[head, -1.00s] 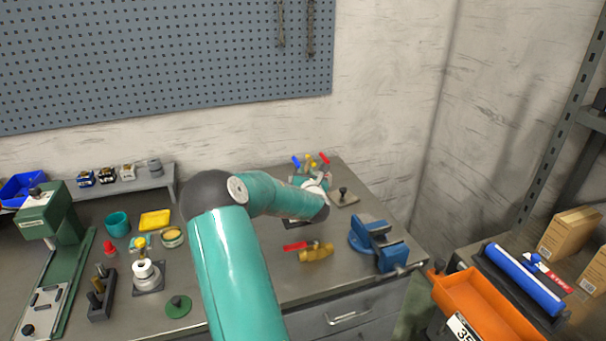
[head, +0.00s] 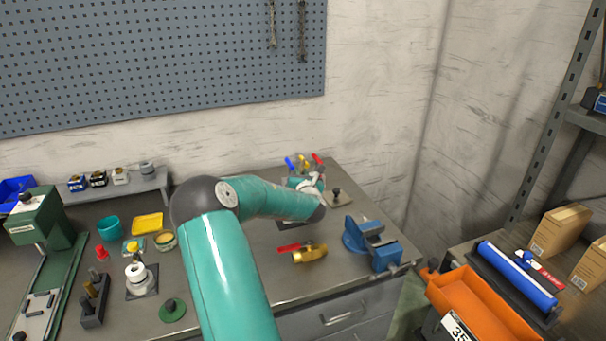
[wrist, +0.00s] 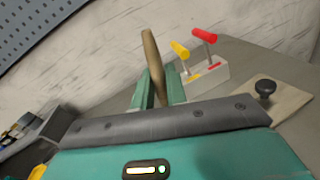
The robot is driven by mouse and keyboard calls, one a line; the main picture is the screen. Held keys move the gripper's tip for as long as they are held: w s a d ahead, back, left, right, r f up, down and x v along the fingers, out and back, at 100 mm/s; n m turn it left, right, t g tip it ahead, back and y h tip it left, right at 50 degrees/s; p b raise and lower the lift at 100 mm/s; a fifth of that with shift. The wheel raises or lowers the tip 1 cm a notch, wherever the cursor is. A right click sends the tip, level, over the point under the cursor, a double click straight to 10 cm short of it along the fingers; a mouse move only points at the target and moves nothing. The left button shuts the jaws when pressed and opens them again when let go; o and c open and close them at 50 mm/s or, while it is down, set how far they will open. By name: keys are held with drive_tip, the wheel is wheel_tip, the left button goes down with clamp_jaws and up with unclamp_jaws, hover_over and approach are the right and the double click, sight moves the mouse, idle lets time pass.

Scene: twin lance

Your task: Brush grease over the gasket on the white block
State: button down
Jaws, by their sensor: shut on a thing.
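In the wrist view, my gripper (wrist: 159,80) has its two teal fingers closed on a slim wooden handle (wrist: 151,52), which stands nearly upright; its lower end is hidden. In the head view my arm reaches to the back right of the bench, and its wrist hides the fingers. A white round-topped piece (head: 135,273) sits on a square grey plate at the left of the bench, far from my gripper. I cannot make out a gasket on it. An open round tin with yellowish contents (head: 166,240) stands behind it.
A pale block with coloured handles (wrist: 207,75) stands close right of my gripper, beside a board with a black knob (wrist: 265,88). A blue vise (head: 372,243) and a brass valve (head: 310,254) are nearer the front. A green press (head: 38,225) stands left.

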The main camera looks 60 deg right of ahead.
drive_tip(key=shift+w+a, duration=0.15)
drive_tip(key=shift+a, duration=0.05)
drive_tip(key=shift+w+a, duration=0.9)
drive_tip(key=shift+w+a, duration=0.45)
drive_tip(key=shift+a, duration=0.05)
drive_tip(key=shift+s+a, duration=0.35)
drive_tip(key=shift+s, duration=0.05)
drive_tip(key=shift+s+a, duration=0.1)
